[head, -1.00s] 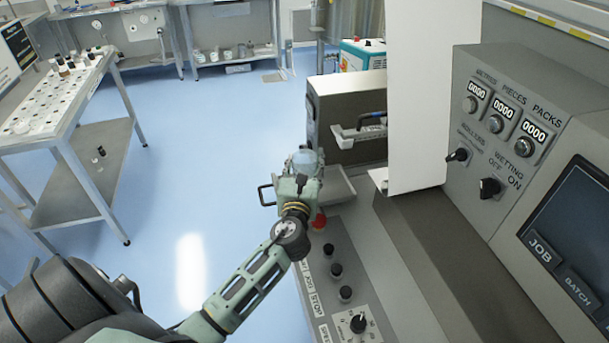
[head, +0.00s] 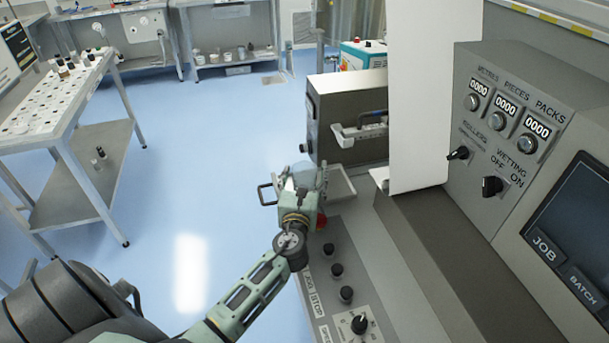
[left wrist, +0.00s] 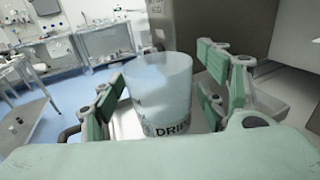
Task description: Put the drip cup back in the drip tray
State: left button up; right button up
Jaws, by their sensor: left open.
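The drip cup (head: 303,174) is clear, pale blue plastic. It also shows in the left wrist view (left wrist: 160,90), upright, with part of a dark "DRIP" label near its base. My left gripper (head: 304,178) is open, with one finger on each side of the cup. The drip tray (head: 341,186) is a shallow grey metal tray with a dark handle on its left, and the cup is within its outline. My gripper hides the cup's base in the head view, so I cannot tell whether it rests on the tray floor. My right gripper is not in view.
A control panel with black knobs (head: 336,271) and a red button (head: 321,220) lies right beside my left arm. A white upright panel (head: 418,95) is to the right. Open blue floor is on the left.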

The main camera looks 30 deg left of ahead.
pick_arm(q)
jog(key=shift+r, duration=0.15)
jog(key=b+v, duration=0.1)
jog(key=v, duration=1)
jog(key=shift+b, duration=0.3)
jog(key=shift+s+d, duration=0.2)
jog(key=shift+s, duration=0.3)
